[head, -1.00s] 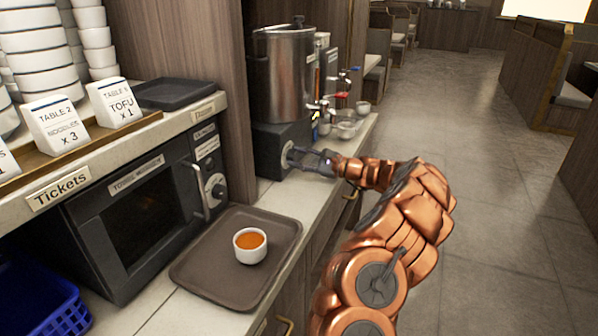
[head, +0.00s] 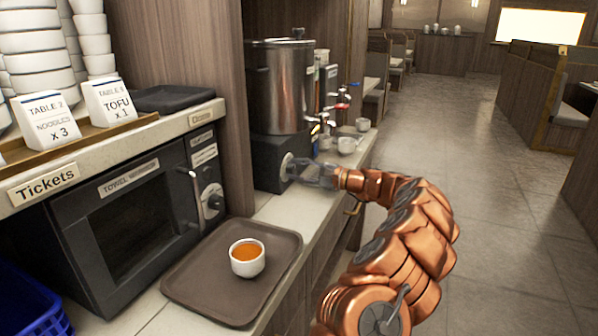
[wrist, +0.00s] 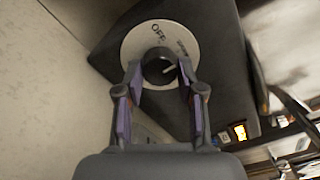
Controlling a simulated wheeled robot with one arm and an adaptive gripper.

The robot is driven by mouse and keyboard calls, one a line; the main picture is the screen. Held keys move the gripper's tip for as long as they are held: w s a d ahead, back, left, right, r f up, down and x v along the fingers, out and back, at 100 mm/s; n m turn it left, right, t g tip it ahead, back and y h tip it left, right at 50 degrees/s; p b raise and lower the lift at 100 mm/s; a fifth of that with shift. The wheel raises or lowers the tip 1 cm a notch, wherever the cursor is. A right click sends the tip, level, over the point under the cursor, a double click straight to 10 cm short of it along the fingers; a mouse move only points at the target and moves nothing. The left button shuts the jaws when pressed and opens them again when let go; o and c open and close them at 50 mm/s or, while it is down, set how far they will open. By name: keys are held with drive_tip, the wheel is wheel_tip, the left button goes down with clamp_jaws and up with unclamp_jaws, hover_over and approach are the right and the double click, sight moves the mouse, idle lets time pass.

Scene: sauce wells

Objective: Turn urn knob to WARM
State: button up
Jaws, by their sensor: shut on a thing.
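The steel urn (head: 280,85) stands on a dark base (head: 268,158) at the back of the counter. Its round pale dial (wrist: 135,42) reads OFF, with a second, blurred label to the right of it. The dark knob (wrist: 158,67) sits at the dial's centre. A white mark on the knob points right and slightly up in the wrist view, away from OFF. My gripper (wrist: 159,75) is shut on the knob, one purple-padded finger on each side. In the head view, my gripper (head: 305,172) reaches the dial from the right and partly hides it.
A brown tray (head: 190,275) with a white cup of orange sauce (head: 248,260) lies on the near counter. A towel warmer (head: 135,215) stands left of it. Taps (head: 322,122) and small cups (head: 347,144) are beyond my gripper. The floor at right is clear.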

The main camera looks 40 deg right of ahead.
drive_tip(key=o, duration=1.1)
drive_tip(key=shift+o, duration=0.2)
drive_tip(key=v, duration=1.2)
